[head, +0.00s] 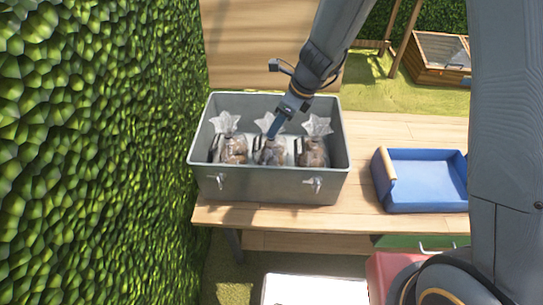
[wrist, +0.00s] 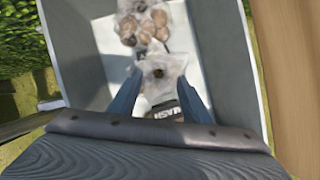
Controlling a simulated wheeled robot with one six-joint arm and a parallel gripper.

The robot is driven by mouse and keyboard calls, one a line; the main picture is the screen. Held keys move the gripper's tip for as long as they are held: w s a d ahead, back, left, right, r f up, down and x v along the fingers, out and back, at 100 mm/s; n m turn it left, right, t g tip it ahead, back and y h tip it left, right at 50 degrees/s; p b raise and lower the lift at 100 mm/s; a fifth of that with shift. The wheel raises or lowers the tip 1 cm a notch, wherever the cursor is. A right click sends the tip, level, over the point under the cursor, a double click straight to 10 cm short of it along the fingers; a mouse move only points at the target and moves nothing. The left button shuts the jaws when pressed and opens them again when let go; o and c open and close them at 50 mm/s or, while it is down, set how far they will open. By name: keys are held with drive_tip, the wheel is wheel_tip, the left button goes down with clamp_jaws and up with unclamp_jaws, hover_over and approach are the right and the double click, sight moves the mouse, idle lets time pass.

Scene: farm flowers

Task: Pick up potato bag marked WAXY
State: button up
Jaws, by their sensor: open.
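Three clear bags of potatoes stand in a row in a grey metal box (head: 268,190): a left bag (head: 232,150), a middle bag (head: 270,156) and a right bag (head: 313,153). Their markings are too small to read in the head view. My gripper (head: 273,134) is open and reaches down into the box at the middle bag's top. In the wrist view, my gripper's fingers (wrist: 160,98) stand on either side of a bag's clear gathered top (wrist: 162,74). A dark label with white letters (wrist: 166,113) shows partly between them; I cannot read it surely.
The box walls (wrist: 235,70) surround the bags closely. A blue tray (head: 425,180) stands on the wooden table (head: 365,135) to the right. A green hedge (head: 95,150) rises close on the left. Bare tabletop lies between box and tray.

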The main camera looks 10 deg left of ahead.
hover_over(271, 148)
drive_tip(key=w, duration=0.1)
wheel_tip(271, 148, down, 6)
drive_tip(key=shift+w+r, duration=0.1)
drive_tip(key=shift+r, duration=0.05)
clamp_jaws()
idle(1.3)
